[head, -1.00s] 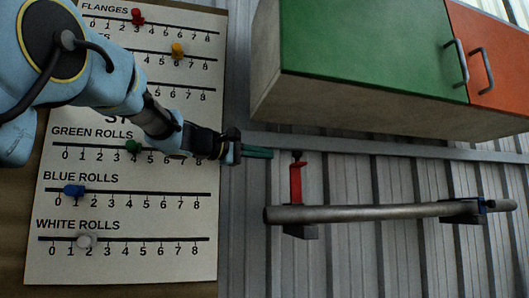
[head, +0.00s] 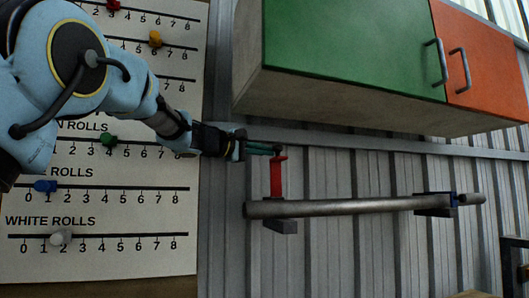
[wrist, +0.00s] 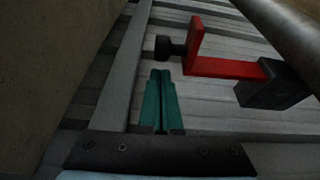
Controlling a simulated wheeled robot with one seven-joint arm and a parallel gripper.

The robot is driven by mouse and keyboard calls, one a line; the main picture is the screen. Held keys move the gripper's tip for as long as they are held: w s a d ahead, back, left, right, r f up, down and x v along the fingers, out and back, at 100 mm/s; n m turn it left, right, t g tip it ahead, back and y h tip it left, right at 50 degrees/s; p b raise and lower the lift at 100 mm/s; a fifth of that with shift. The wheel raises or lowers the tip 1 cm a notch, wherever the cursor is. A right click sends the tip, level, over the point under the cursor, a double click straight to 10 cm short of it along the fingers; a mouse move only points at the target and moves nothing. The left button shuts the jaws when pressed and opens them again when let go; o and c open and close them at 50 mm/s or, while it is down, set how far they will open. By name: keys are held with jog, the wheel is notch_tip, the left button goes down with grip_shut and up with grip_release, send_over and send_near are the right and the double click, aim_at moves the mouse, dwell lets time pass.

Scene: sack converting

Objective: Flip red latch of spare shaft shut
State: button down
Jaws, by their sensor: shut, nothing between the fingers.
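The red latch (head: 277,178) stands up from the dark bracket (head: 281,226) at the left end of the grey spare shaft (head: 340,207), not lying over the shaft. In the wrist view the red latch (wrist: 225,67) carries a black knob (wrist: 168,47) at its free end. My gripper (head: 277,149) has green fingers, pressed together and empty. Its tips are at the latch's upper end in the head view. In the wrist view the tips (wrist: 160,76) sit just short of the knob; I cannot tell whether they touch. The shaft (wrist: 300,35) crosses the upper right corner there.
A green and orange cabinet (head: 345,95) hangs above, close over my gripper. A slider board (head: 100,255) is at left. The corrugated wall (head: 350,260) below the shaft is clear.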

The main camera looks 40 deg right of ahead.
aim_at(280, 153)
jog(key=shift+s+f+b, duration=0.1)
jog(key=shift+f+b, duration=0.05)
jog(key=shift+b, duration=0.15)
